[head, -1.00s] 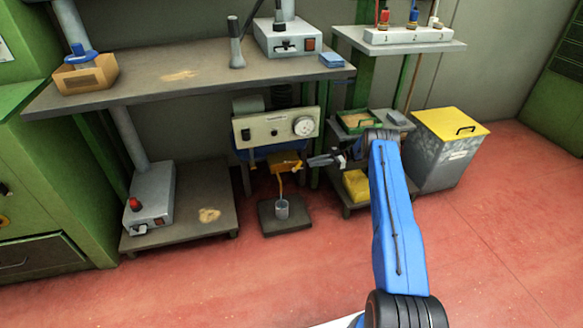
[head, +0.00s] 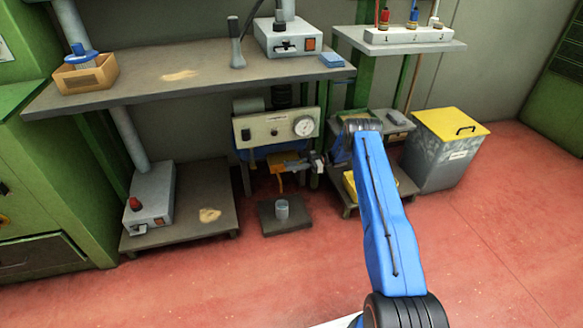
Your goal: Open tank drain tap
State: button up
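The tank unit has a cream front panel (head: 262,131) with a round dial (head: 304,126), and blue parts of it show below. A yellow-orange piece under the panel (head: 280,183), seemingly the tap or its spout, is mostly hidden behind my gripper. A small grey cup (head: 282,208) stands upright on a dark low plate (head: 290,226) beneath it. My gripper (head: 290,163) reaches in from the right, just below the panel, and overlaps the tap area. I cannot tell whether it touches the tap or whether its fingers are open.
A workbench (head: 140,85) overhangs the tank from above. A low platform (head: 190,205) bearing a grey box is at left. A shelf with a yellow item (head: 349,186) and a grey bin with a yellow lid (head: 450,125) are at right. The red floor in front is clear.

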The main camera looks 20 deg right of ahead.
jog(key=shift+c, duration=0.7)
grip_shut()
jog(key=shift+a+f+h, duration=0.1)
jog(key=shift+a+h, duration=0.1)
jog(key=shift+h, duration=0.5)
jog(key=shift+o, duration=0.7)
grip_release()
